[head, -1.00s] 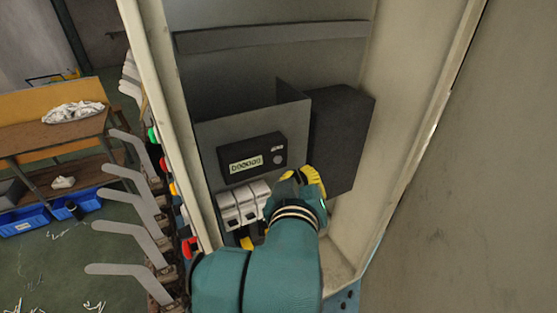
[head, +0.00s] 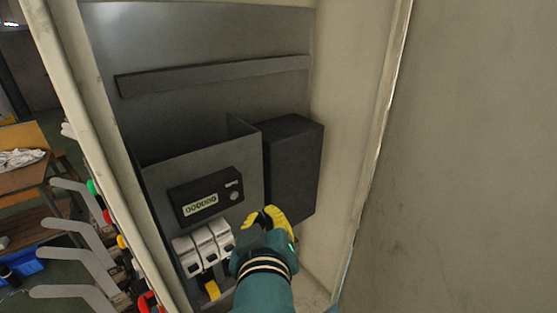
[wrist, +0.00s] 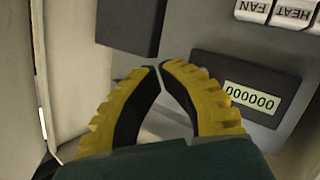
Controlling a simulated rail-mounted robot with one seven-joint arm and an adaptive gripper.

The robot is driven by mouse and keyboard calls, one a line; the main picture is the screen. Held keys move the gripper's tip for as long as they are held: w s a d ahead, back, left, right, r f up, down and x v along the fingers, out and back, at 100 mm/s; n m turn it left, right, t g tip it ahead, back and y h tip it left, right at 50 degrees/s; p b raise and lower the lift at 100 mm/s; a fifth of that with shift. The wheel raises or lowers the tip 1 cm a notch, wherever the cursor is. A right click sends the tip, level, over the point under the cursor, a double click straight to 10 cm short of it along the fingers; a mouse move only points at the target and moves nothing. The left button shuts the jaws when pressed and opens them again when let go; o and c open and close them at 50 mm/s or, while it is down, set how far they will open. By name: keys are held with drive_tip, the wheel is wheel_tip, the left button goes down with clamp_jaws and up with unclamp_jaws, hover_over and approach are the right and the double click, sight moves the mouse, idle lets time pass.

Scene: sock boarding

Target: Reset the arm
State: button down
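My gripper (head: 272,216) has yellow, ridged fingers on a teal arm. It is inside the open cabinet, at the lower right of the counter box and below the dark block. In the wrist view the fingertips (wrist: 160,66) are almost together with nothing visible between them, so my gripper looks shut and empty. The counter box (head: 205,198) has a display of zeros, which also shows in the wrist view (wrist: 250,98). White rocker switches (head: 203,247) sit below it; in the wrist view two read HEAT and FAN (wrist: 295,12).
The dark block (head: 292,170) is on the right of the panel. The cabinet's side walls (head: 350,150) close in on both sides. Grey boards (head: 75,240) and coloured buttons line the outside left. A wooden table (head: 25,180) and blue bins (head: 22,270) are further left.

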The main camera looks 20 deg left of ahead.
drive_tip(key=shift+d, duration=0.1)
drive_tip(key=d+r+m+t+h+p, duration=0.2)
drive_tip(key=d+r+m+h, duration=0.1)
drive_tip(key=d, duration=1)
drive_tip(key=s+d+r+m+t+h, duration=0.1)
drive_tip(key=s+d+r+m+t, duration=0.2)
drive_tip(key=s+r, duration=0.2)
drive_tip(key=s+d+r+m+t+h+p, duration=0.1)
drive_tip(key=s+d+r+m+t+h, duration=0.1)
drive_tip(key=s+r, duration=0.4)
drive_tip(key=shift+s+d+r+m+t, duration=0.25)
drive_tip(key=shift+s+d+m+t, duration=0.25)
drive_tip(key=shift+d+m, duration=0.4)
drive_tip(key=shift+w+d, duration=0.1)
